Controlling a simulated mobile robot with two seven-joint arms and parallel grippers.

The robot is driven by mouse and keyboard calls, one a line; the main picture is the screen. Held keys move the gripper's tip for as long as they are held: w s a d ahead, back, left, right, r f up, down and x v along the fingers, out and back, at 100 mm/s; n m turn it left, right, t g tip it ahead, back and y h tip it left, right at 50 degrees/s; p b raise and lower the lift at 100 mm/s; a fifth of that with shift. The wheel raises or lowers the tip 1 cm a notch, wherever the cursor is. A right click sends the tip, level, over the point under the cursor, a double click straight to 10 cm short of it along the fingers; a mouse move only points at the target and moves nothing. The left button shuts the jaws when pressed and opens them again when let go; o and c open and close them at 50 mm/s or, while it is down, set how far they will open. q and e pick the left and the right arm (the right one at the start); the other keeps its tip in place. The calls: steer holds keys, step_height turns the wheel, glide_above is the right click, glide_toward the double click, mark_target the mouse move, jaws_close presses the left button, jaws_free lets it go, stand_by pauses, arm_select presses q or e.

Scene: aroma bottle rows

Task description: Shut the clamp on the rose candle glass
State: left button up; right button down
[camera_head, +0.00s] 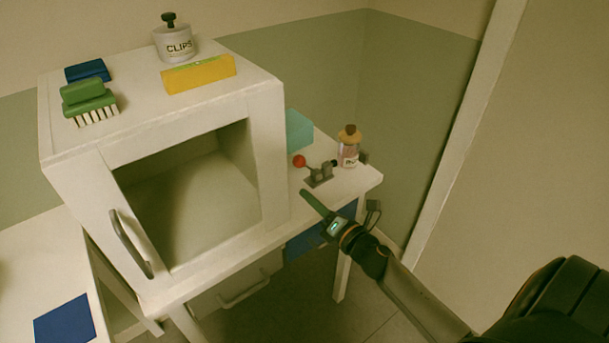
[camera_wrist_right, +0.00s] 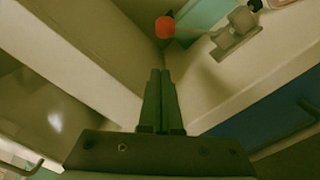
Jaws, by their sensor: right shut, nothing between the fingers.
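The rose candle glass (camera_head: 348,152), a pinkish labelled vessel with an amber and dark top, stands upright at the right end of the white table. A grey clamp (camera_head: 318,177) sits just left of it, with a red ball knob (camera_head: 299,161) on its left side and a dark tip towards the glass. I cannot tell whether the tip touches the glass. In the wrist view the clamp (camera_wrist_right: 236,36) is at upper right, its red knob (camera_wrist_right: 165,28) at top centre. My right gripper (camera_head: 307,195) is shut and empty, in front of the table edge below the clamp; its fingers (camera_wrist_right: 160,76) point towards the knob. My left gripper is not in view.
A white open-fronted cabinet (camera_head: 268,150) stands close left of the clamp. A teal box (camera_head: 299,130) is behind the clamp. A wall closes the right.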

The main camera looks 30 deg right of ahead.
mark_target(305, 165)
steer(key=w, duration=0.1)
steer(key=w+r, duration=0.1)
steer(key=w+d+p, duration=0.1)
steer(key=w, duration=0.1)
steer(key=shift+r, duration=0.15)
steer(key=shift+w+d+r, duration=0.25)
steer(key=shift+w+d, duration=0.2)
steer(key=shift+w, duration=0.2)
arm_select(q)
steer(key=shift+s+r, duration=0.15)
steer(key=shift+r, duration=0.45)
arm_select(e)
steer(key=shift+d, duration=0.1)
steer(key=shift+d+r, duration=0.1)
steer(key=shift+r, duration=0.05)
steer(key=shift+r+m, duration=0.1)
steer(key=shift+m, duration=0.3)
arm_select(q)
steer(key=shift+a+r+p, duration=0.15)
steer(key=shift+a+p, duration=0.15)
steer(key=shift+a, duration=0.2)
